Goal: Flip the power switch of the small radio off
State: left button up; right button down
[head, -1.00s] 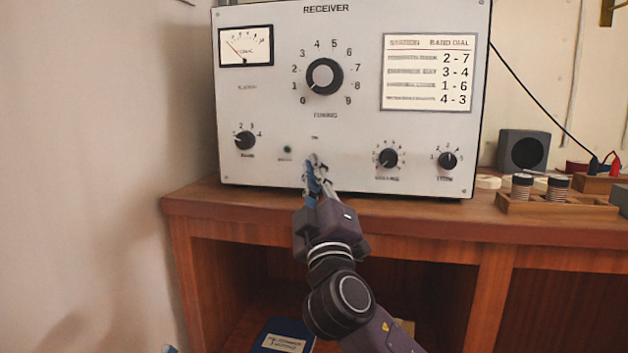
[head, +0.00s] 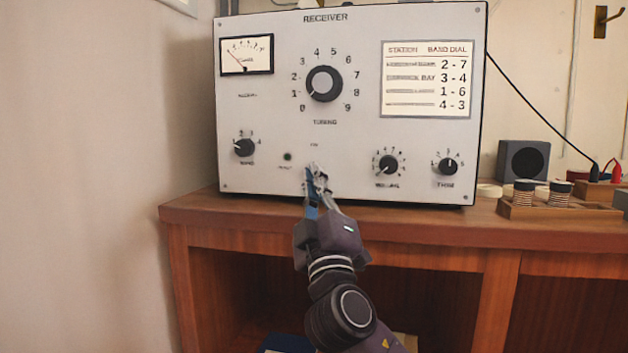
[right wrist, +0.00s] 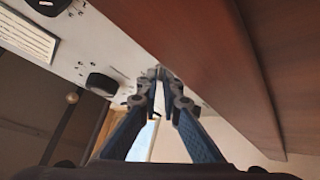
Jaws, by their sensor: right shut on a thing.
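The radio is a white-grey receiver (head: 300,130) with a meter, a big tuning knob (head: 323,84) and smaller knobs, standing on a wooden desk. My right gripper (head: 315,172) is at the lower middle of its front panel, under the small "ON" marking. Its fingers are closed together and cover the spot where the power switch sits, so the switch and its position are hidden. In the right wrist view the fingertips (right wrist: 159,74) meet at the panel (right wrist: 125,50), close to the desk edge. My left gripper is not in view.
The wooden desk (head: 400,222) has open shelves below. A small dark green lamp (head: 287,156) sits left of my gripper. A wall is at the left.

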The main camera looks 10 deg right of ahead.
jog(key=shift+f, duration=0.15)
jog(key=c, duration=2.1)
grip_release()
jog(key=v, duration=1.2)
jog(key=shift+y, duration=0.3)
